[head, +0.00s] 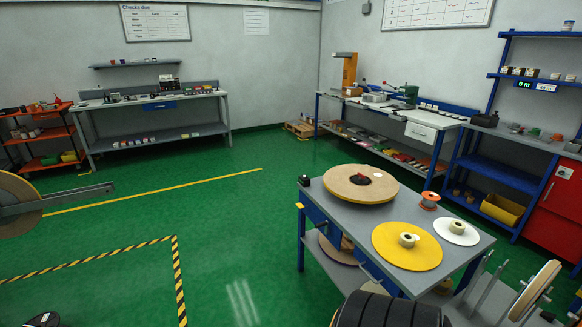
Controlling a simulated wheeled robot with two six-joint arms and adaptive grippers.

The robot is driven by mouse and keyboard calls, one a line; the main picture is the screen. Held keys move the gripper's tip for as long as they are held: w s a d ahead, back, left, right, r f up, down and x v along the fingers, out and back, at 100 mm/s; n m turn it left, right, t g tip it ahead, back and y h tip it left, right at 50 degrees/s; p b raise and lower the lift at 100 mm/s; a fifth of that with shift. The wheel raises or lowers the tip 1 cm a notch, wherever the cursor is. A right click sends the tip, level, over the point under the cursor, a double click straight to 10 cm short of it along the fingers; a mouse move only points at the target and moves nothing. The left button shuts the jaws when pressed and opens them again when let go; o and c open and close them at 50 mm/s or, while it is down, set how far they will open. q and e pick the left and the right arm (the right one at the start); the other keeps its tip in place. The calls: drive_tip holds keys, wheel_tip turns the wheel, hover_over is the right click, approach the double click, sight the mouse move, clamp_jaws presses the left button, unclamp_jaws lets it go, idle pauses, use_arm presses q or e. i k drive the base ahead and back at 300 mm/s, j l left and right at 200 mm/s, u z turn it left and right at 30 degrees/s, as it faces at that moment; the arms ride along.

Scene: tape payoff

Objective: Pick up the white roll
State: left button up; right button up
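A white disc (467,233) lies flat on the grey workbench (345,220), near its right edge, with a small cream-white roll (457,226) at its middle. A similar small cream roll (408,240) sits on a larger yellow disc (390,256) just to the left. I cannot tell which of these the task calls the white roll. Neither of my grippers shows in the head view.
A black ribbed object (390,312) stands before the bench. Metal posts with a tan disc (535,289) are at lower right.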

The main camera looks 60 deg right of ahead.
sight(456, 232)
drive_tip(key=z, duration=2.25)
drive_tip(key=i+j, duration=0.15)
drive_tip(key=i, duration=0.2)
drive_tip(key=i+j+z, duration=0.1)
drive_tip(key=i, duration=0.3)
drive_tip(key=i+j, duration=0.2)
drive_tip(key=i, duration=0.15)
drive_tip(key=l+z, duration=0.05)
